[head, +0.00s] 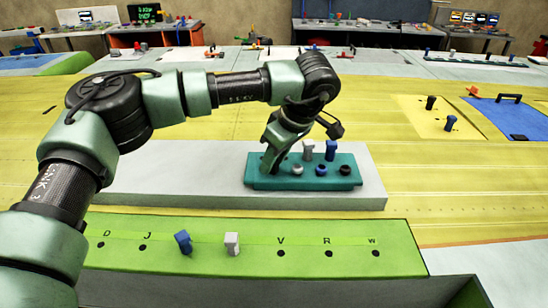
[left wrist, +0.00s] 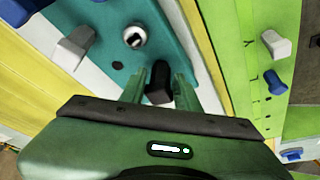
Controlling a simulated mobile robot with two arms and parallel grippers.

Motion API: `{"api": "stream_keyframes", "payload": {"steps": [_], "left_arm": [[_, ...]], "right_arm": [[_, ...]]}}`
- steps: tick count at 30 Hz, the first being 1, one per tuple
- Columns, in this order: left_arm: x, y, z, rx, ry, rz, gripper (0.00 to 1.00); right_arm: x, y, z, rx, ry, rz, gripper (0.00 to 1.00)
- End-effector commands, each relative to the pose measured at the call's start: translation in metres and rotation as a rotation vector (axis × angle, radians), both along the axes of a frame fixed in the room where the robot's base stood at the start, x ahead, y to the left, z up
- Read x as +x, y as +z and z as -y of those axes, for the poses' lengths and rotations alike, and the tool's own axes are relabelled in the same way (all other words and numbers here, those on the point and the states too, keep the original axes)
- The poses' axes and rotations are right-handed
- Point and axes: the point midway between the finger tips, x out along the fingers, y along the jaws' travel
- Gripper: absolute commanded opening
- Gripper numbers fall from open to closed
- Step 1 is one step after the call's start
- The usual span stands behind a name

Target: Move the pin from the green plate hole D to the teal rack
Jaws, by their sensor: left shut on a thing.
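The green plate (head: 205,262) crosses the front of the head view, and its hole D (head: 101,245) is empty. The teal rack (head: 285,184) lies behind it on a pale grey block. My left gripper (head: 270,160) is low at the rack's left end. In the left wrist view its green fingers (left wrist: 161,78) are shut on a black pin (left wrist: 158,90), over the teal surface (left wrist: 178,45). I cannot tell whether the pin's lower end is in a rack hole. My right gripper is not in view.
A grey pin (head: 308,149) and a blue pin (head: 331,151) stand in the rack's back row, with several round pieces in front. A blue pin (head: 183,241) and a light grey pin (head: 232,243) stand in the green plate.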

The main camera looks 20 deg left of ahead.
Motion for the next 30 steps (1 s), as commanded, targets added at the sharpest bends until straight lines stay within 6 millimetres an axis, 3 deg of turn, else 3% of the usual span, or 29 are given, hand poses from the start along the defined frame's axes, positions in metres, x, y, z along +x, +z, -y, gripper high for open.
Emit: {"api": "stream_keyframes", "payload": {"steps": [10, 11, 13, 24, 30], "left_arm": [[0.0, -0.005, 0.0, 0.0, 0.0, 0.0, 0.0], [0.0, -0.005, 0.0, 0.0, 0.0, 0.0, 0.37], [0.0, -0.005, 0.0, 0.0, 0.0, 0.0, 0.57], [0.0, -0.002, 0.001, 0.0, 0.0, 0.001, 0.57], [-0.004, 0.021, 0.011, -0.001, 0.0, 0.004, 0.57]], "right_arm": [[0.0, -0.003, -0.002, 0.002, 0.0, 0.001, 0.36], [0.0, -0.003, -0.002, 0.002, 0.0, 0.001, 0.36], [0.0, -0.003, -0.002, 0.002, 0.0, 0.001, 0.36], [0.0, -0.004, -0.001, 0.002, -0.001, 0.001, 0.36], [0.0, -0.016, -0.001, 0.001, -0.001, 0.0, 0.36]]}}
